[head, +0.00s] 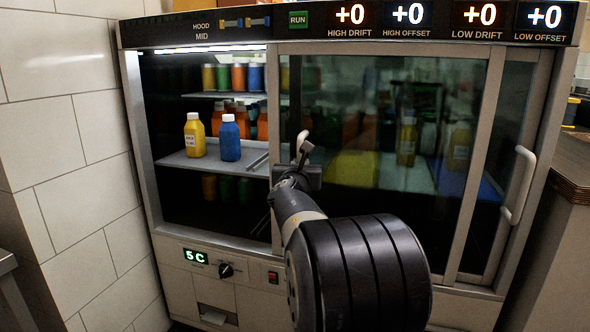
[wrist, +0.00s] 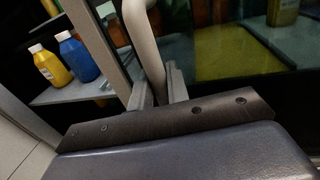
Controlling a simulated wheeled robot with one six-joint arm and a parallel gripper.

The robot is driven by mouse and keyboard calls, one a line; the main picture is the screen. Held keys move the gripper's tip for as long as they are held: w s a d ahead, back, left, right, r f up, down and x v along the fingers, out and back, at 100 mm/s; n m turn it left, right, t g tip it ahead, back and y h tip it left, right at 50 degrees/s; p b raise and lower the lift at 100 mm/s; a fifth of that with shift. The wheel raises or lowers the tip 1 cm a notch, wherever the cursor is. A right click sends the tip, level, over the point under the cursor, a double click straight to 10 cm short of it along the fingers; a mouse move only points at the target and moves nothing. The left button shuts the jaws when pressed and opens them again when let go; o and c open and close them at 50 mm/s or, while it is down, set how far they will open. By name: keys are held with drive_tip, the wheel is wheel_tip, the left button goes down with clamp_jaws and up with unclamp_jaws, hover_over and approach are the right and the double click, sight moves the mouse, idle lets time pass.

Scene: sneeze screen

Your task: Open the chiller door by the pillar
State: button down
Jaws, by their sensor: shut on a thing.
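The chiller (head: 210,245) stands ahead, with the white-tiled pillar (head: 70,150) at its left. Its left half, by the pillar, is uncovered and shows the shelves. A sliding glass door (head: 345,100) lies over the right half, its left frame near the middle of the front. My gripper (head: 304,158) is shut on that door's pale upright handle (head: 301,140). In the wrist view the handle (wrist: 143,45) runs down between the two fingers of my gripper (wrist: 158,92). My arm hides the lower part of the door and part of the handle.
A yellow bottle (head: 194,135) and a blue bottle (head: 230,138) stand on the middle shelf (head: 200,163). A second pale handle (head: 519,185) is at the far right. A counter (head: 570,175) stands right of the chiller. A display panel (head: 350,20) runs along the top.

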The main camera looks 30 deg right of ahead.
drive_tip(key=c, duration=1.4)
unclamp_jaws()
drive_tip(key=shift+c, duration=0.2)
drive_tip(key=p+v, duration=0.1)
drive_tip(key=v, duration=0.9)
drive_tip(key=shift+s+a, duration=0.25)
drive_tip(key=shift+s, duration=0.05)
drive_tip(key=shift+w, duration=0.1)
drive_tip(key=b+x, duration=0.1)
drive_tip(key=x, duration=0.9)
drive_tip(key=shift+w+d, duration=0.25)
drive_tip(key=shift+w+a, duration=0.1)
